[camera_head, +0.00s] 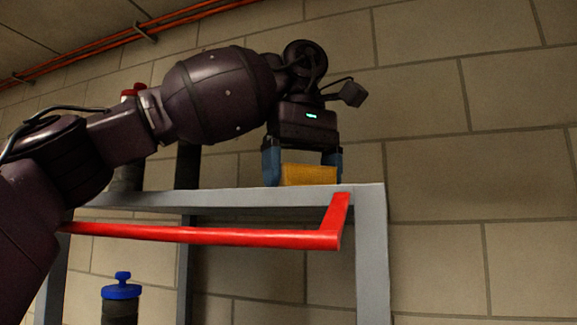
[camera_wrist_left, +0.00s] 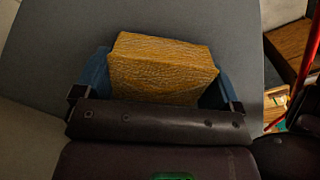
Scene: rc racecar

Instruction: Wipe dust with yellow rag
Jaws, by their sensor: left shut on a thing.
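The yellow rag (camera_head: 309,175) is a thick, folded, textured block at the right end of the grey shelf top (camera_head: 365,199). It also fills the middle of the left wrist view (camera_wrist_left: 160,68). My left gripper (camera_head: 303,172) points down with its blue fingers on either side of the rag, shut on it. In the wrist view the fingers (camera_wrist_left: 159,84) hold the rag's two sides over the bare grey top. The rag looks at or just above the surface; contact is hard to tell. No dust is discernible. My right gripper is not in view.
A red rail (camera_head: 200,234) runs along the shelf front and bends back at the right end. A blue-capped bottle (camera_head: 122,290) stands below. A dark item with a red top (camera_head: 130,94) is partly hidden behind my arm. A brick wall (camera_head: 480,180) stands behind.

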